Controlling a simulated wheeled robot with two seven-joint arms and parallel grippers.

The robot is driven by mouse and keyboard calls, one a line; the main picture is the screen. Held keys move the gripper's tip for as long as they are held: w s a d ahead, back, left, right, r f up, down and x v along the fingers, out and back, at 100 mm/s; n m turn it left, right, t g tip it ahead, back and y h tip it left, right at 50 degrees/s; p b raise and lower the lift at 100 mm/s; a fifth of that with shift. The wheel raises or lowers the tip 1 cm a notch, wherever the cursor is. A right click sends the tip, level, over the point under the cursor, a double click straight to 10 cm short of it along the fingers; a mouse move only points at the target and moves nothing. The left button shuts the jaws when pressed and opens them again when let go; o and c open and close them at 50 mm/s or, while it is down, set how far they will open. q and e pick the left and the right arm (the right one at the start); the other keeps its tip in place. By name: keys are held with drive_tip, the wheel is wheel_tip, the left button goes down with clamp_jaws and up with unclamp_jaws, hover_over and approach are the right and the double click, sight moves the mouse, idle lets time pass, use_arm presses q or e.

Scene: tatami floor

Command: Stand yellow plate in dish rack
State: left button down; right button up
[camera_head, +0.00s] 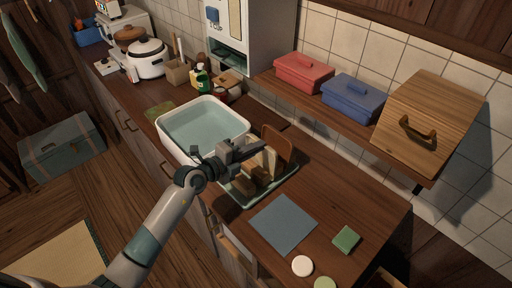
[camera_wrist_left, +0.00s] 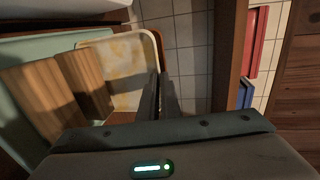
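The dish rack (camera_head: 286,186) is a pale green tray at the counter's front edge, right of the sink; its green edge shows in the left wrist view (camera_wrist_left: 42,44). A plate with a brown-orange rim (camera_head: 280,143) stands tilted at the rack's back side. In the left wrist view its pale yellow, blotchy face (camera_wrist_left: 115,62) shows. My left gripper (camera_head: 262,148) is over the rack, with its tips near the plate. In the left wrist view its two dark fingers (camera_wrist_left: 160,76) are close together beside the plate's right rim; whether they touch it is unclear. My right gripper is out of view.
Wooden slabs (camera_wrist_left: 82,82) stand in the rack beside the plate. The water-filled sink basin (camera_head: 205,125) is to the left. A blue-grey mat (camera_head: 283,224) and green sponge (camera_head: 346,239) lie to the right. A shelf with red (camera_head: 303,73) and blue boxes (camera_head: 353,98) overhangs behind.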

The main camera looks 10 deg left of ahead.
use_arm(q)
drive_tip(key=shift+f, duration=0.2)
idle(0.5)
drive_tip(key=c, duration=1.9)
unclamp_jaws()
drive_tip(key=shift+f, duration=0.1)
drive_tip(key=b+v, duration=0.3)
drive_tip(key=v, duration=1.4)
drive_tip(key=shift+s+a, duration=0.15)
